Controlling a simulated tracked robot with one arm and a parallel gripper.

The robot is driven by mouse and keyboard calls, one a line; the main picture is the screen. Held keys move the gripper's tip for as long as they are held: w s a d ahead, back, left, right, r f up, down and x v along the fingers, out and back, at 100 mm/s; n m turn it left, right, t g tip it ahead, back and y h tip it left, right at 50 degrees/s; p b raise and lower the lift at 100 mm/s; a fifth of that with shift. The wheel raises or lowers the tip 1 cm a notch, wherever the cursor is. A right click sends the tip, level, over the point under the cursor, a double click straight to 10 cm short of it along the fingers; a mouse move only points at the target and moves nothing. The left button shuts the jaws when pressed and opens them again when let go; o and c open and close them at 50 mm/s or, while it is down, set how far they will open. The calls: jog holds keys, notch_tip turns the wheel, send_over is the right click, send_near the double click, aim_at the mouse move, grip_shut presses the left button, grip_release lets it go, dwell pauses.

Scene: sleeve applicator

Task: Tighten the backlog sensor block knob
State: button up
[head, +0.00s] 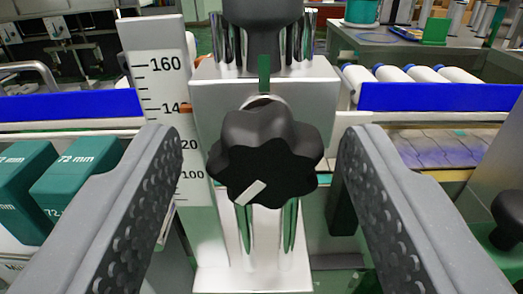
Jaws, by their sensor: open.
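A black lobed knob (266,155) sits in the middle of the head view, on the front of a pale metal block (315,100). A short whitish mark on its face points to the lower left. My gripper (261,150) is open, with one grey finger on each side of the knob. A gap shows between the knob and each finger, and neither appears to touch it. A white scale plate (157,75) with printed numbers such as 160 stands left of the block, with an orange pointer near 140. The left finger hides part of the scale.
Another black knob (263,12) is above the block. Green 72 mm blocks (75,185) lie at left. Blue rails (440,97) run on both sides, with white rollers (390,74) behind the right one. A further black knob (508,212) is at the right edge.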

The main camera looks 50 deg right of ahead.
jog(key=c, duration=1)
jog(key=shift+o, duration=0.2)
jog(key=shift+d, duration=0.15)
